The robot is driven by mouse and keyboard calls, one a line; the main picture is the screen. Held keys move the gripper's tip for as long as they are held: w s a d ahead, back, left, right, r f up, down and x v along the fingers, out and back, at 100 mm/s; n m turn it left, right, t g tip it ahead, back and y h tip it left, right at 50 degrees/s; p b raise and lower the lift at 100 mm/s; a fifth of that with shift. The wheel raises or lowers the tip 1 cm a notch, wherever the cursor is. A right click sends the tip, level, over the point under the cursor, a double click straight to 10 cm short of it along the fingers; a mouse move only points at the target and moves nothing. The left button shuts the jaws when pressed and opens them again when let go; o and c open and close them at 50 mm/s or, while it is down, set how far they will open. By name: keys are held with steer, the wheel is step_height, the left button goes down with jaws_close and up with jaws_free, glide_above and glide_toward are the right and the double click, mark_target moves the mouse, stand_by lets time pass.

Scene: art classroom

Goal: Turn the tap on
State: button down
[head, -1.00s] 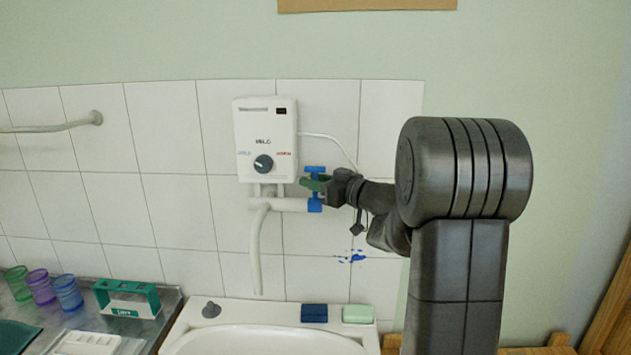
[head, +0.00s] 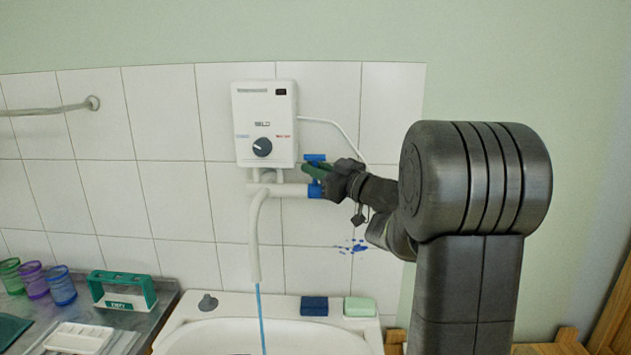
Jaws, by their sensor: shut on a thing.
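The tap has a blue handle (head: 315,158) at the right end of the white pipe (head: 285,189), under the white water heater (head: 264,122). My gripper (head: 318,172) is at the handle, its green fingers shut on it; they partly hide the handle. The white spout (head: 254,240) hangs down from the pipe. A thin blue stream of water (head: 260,310) runs from its lower end into the white sink (head: 265,340).
A dark blue block (head: 314,306) and a pale green block (head: 358,307) lie on the sink's back rim. Coloured cups (head: 61,286) and a teal holder (head: 122,291) stand on the left counter. A cable hangs right of the heater.

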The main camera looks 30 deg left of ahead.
steer(key=shift+s+d+f+n+b, duration=0.1)
steer(key=shift+s+f+n+b, duration=0.25)
steer(key=shift+b, duration=0.35)
steer(key=shift+w+r, duration=0.1)
steer(key=shift+r, duration=0.15)
steer(key=c, duration=1.6)
jaws_free()
steer(key=shift+o, duration=0.2)
steer(key=shift+d, duration=0.1)
steer(key=d+f+b, duration=0.1)
steer(key=d+f, duration=0.1)
steer(key=d, duration=1.1)
steer(key=shift+s+d+f+b, duration=0.25)
steer(key=shift+s+b, duration=0.1)
steer(key=shift+s, duration=0.1)
steer(key=shift+a, duration=0.15)
